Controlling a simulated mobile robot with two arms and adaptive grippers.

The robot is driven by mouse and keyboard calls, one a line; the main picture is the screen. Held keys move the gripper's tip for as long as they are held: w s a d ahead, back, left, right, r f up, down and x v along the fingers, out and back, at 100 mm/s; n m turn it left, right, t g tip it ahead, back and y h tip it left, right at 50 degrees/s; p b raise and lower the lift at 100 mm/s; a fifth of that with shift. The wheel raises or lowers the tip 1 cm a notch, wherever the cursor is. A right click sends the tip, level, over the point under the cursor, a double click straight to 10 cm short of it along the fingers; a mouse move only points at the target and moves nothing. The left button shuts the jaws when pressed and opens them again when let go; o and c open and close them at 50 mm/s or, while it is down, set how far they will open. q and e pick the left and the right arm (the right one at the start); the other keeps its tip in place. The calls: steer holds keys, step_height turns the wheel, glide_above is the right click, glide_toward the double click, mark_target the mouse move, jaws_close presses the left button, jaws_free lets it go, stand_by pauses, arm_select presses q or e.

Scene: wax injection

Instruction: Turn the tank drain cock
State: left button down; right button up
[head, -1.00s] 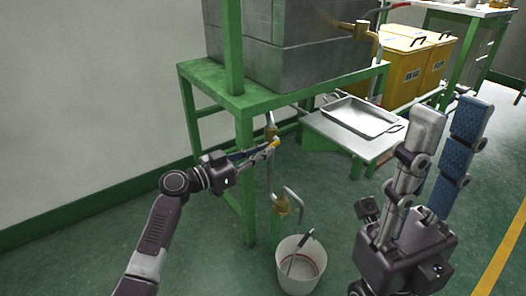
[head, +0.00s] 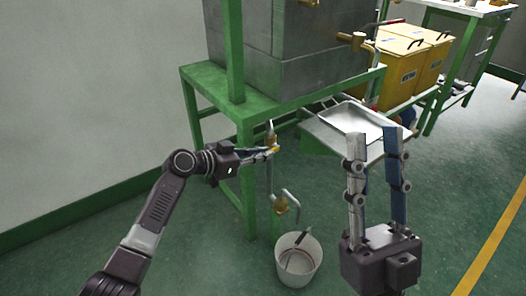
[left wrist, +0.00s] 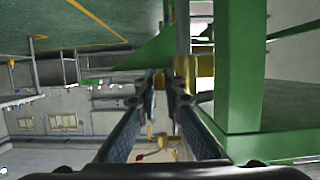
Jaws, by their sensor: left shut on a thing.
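The drain cock is a brass valve (head: 271,139) on the thin pipe under the grey tank (head: 300,72). My left gripper (head: 268,151) reaches it from the left, and its fingers are shut on the cock's handle, which they mostly hide. In the left wrist view the fingertips (left wrist: 170,80) are close together, with a brass fitting (left wrist: 204,67) just right of them.
The green stand (head: 216,82) carries the tank, and one leg (head: 246,180) is close to my left gripper. A metal tray (head: 350,119) lies on a low table behind my right gripper. Yellow bins (head: 402,72) stand farther back. The floor at right is clear.

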arm_select(q)
steer(key=c, duration=2)
jaws_free()
steer(key=shift+c, duration=0.2)
steer(key=shift+a, duration=0.1)
steer(key=v, duration=1.2)
